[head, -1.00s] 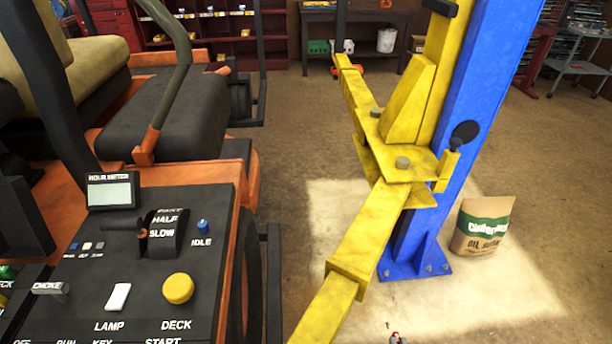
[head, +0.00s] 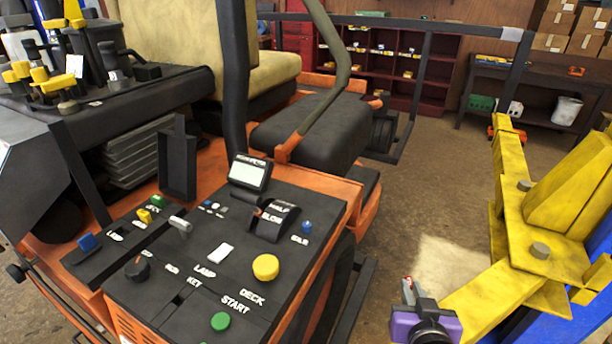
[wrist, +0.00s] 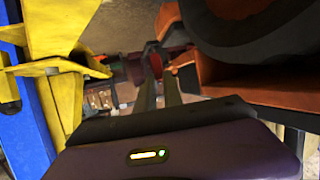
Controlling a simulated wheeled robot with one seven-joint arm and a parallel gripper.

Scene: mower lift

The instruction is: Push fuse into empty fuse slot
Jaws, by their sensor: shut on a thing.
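My gripper (wrist: 158,92) is shut on a small red fuse (wrist: 155,62), seen at the fingertips in the wrist view. In the head view, my gripper (head: 410,292) is at the lower right, beside the mower's console and apart from it. The fuse strip on the console's left side holds a blue fuse (head: 88,242), a yellow fuse (head: 145,215) and a green fuse (head: 157,200). A gap shows between the blue and yellow fuses, but the slot opening itself is too small to make out.
The console carries a yellow deck button (head: 265,267), a green start button (head: 221,321) and a key knob (head: 137,268). A yellow lift arm (head: 490,290) is close to my gripper on the right. A dark roll bar (head: 235,80) rises behind the console.

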